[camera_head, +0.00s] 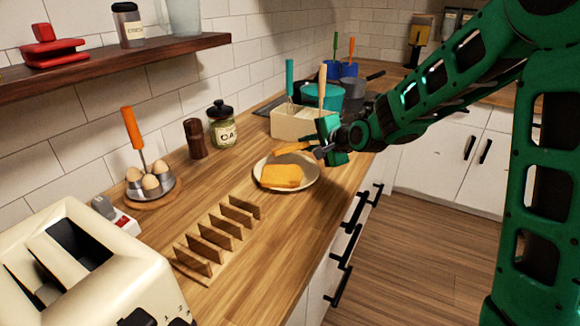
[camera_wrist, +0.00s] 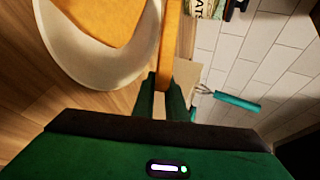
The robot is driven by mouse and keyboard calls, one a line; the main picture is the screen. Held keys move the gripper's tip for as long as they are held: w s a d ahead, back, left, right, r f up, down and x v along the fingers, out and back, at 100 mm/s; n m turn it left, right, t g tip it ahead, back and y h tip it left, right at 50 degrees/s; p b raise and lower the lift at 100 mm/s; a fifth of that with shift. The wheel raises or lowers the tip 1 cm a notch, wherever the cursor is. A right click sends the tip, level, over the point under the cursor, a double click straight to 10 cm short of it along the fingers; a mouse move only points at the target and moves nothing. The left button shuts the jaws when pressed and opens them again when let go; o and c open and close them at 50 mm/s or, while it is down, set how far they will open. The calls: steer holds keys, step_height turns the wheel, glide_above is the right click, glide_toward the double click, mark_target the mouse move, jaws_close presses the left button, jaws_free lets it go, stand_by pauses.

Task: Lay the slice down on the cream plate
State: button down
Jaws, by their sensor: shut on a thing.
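The cream plate (camera_head: 309,182) lies on the wooden counter, and its rim also shows in the wrist view (camera_wrist: 72,62). One golden slice (camera_head: 281,177) lies on it; it also shows in the wrist view (camera_wrist: 108,24). My gripper (camera_head: 319,151) is at the plate's back right edge, shut on a second slice (camera_head: 292,147). That slice is seen nearly edge-on, above the plate's far side. In the wrist view it is a narrow orange band (camera_wrist: 171,42) running up from the fingertips (camera_wrist: 162,82). I cannot tell whether it touches the plate.
A cream utensil box (camera_head: 292,125) stands just behind the plate. A jar (camera_head: 222,130), a dark mill (camera_head: 195,140) and an egg stand (camera_head: 155,187) are along the wall. An empty-looking wooden rack (camera_head: 212,242) and a toaster (camera_head: 85,265) are nearer. Counter right of the rack is clear.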

steer(key=c, duration=1.9)
jaws_free()
steer(key=shift+c, duration=0.2)
steer(key=v, duration=0.8)
